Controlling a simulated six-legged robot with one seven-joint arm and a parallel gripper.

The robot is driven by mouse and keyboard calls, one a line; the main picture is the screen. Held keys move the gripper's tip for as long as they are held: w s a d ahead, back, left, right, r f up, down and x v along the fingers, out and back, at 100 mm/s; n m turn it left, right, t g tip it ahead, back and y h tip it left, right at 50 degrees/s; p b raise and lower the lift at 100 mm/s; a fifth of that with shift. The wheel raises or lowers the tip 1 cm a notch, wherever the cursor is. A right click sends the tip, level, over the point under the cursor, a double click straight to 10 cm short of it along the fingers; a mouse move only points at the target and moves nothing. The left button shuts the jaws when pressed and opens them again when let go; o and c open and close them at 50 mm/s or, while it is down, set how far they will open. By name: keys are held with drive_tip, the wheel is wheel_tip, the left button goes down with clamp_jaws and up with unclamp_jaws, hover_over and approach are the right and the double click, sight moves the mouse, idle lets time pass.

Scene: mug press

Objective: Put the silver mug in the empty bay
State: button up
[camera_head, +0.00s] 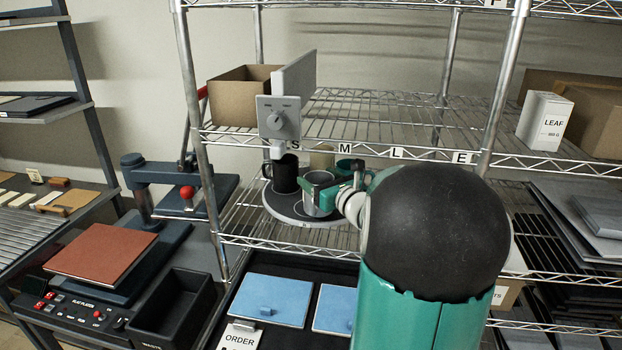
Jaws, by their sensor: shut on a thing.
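The silver mug (318,194) is at the front right of a round grey tray (285,215) on the wire rack. My gripper (335,193) reaches in from the right and is shut on the silver mug; its fingers are small and partly hidden. I cannot tell whether the mug's base touches the tray. A black mug (284,175) stands at the tray's left, a beige mug (322,157) at the back and a teal mug (345,167) at the back right. A bare marked ring (286,206) shows at the tray's front left. My arm hides the right side.
A grey box with a dial (278,118) hangs close above the black mug. Shelf edges and a post (196,120) frame the tray. A heat press (150,205) stands at left. Blue pads (270,300) lie below. Cartons (235,92) are on the shelf above.

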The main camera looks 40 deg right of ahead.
sight(311, 179)
drive_tip(key=w, duration=0.4)
drive_tip(key=shift+w+d+f, duration=0.15)
drive_tip(key=shift+d+f, duration=0.15)
drive_tip(key=shift+f, duration=0.4)
drive_tip(key=shift+f, duration=0.1)
drive_tip(key=o, duration=1.6)
drive_tip(key=shift+f, duration=0.1)
drive_tip(key=shift+c, duration=0.2)
